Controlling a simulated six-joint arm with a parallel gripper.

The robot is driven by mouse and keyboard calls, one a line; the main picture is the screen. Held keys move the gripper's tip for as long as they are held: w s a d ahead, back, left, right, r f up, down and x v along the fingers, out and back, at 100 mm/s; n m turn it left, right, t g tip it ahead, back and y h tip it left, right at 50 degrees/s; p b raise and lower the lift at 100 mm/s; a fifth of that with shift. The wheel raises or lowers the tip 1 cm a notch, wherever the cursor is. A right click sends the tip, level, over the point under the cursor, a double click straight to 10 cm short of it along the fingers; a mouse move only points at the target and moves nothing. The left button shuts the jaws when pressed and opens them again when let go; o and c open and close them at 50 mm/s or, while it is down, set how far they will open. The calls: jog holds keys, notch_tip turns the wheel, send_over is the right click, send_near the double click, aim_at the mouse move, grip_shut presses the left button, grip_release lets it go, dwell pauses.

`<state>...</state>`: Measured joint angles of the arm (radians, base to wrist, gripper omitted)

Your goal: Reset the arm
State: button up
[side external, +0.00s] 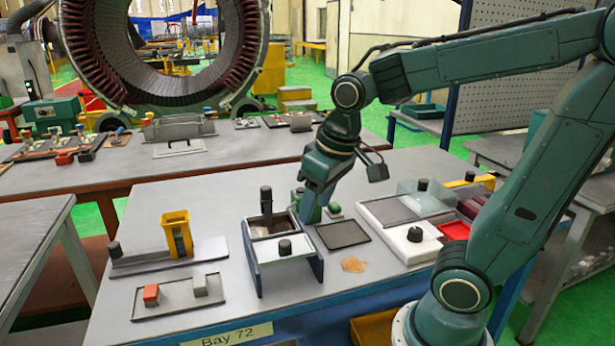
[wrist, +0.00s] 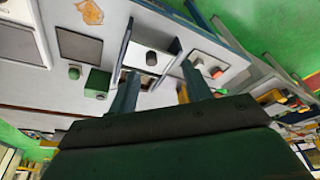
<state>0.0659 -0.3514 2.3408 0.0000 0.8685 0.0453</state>
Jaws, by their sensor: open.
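My gripper (side external: 308,214) hangs from my arm over the middle of the bench, beside a blue-sided box. In the wrist view its two fingers (wrist: 161,82) are spread apart, with nothing visibly held between them. The blue-sided box (side external: 318,268) has a white top part with a black knob (side external: 285,247), and a dark upright handle (side external: 266,201) stands at its back. The box's knob (wrist: 151,58) shows beyond the fingers in the wrist view. Whether a fingertip touches the box or the small green block (wrist: 97,82) cannot be told.
A dark flat pad (side external: 342,234) lies right of the box, with an orange patch (side external: 353,265) in front. A yellow holder (side external: 177,234) and a tray with red and grey blocks (side external: 178,306) are left. A white knobbed case (side external: 410,246) and a red tray (side external: 453,231) are right.

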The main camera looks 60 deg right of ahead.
jog(key=s+a+r+n+t, duration=0.1)
jog(key=s+r+t, duration=0.1)
jog(key=s, duration=0.5)
jog(key=shift+s+a+r, duration=0.15)
jog(key=shift+s+a, duration=0.15)
jog(key=shift+a, duration=0.05)
